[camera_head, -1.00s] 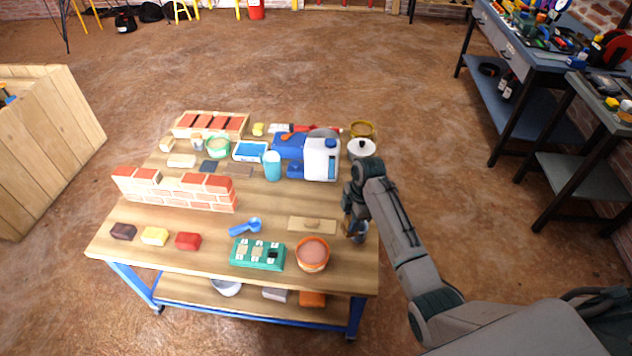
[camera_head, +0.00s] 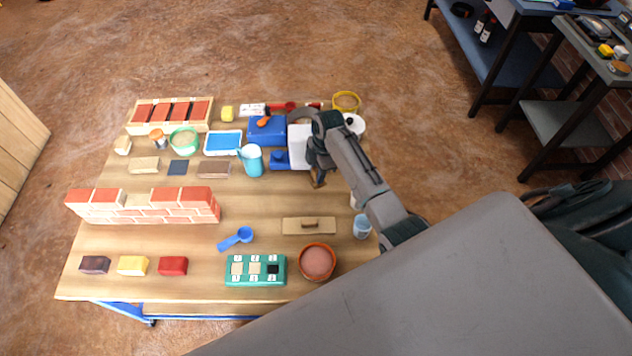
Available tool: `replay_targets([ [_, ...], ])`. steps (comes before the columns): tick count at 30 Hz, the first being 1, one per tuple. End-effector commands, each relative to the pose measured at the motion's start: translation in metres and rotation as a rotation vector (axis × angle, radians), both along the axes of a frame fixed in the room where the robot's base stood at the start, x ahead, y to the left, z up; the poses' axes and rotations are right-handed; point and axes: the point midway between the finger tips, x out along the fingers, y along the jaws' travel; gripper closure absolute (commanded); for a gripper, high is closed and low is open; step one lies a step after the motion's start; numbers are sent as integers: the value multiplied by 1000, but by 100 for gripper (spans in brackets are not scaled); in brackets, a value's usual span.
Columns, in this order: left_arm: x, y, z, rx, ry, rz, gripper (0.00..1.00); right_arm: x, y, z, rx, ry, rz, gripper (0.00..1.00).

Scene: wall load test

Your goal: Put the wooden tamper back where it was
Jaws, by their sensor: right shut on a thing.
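I cannot tell whether the tamper touches the bench. My left gripper is not in view.
A wooden float (camera_head: 309,225), an orange bowl (camera_head: 317,262), a clear cup (camera_head: 362,226) and a small brick wall (camera_head: 145,206) are nearer. Bare wood lies left of the float.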

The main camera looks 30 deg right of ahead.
Motion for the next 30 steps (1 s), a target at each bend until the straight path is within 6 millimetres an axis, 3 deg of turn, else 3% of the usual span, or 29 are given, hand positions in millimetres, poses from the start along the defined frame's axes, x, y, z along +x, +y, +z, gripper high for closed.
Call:
replay_targets([
  [14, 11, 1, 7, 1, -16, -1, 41, 1, 0, -57, 0, -1, -1, 93],
  [27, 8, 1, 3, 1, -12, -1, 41, 0, 0, -65, 0, -2, 0, 93],
  [28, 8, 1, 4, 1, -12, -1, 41, 0, 0, -64, 0, -2, 0, 64],
  [30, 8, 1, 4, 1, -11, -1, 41, 0, 0, -64, 0, -2, 0, 50],
])
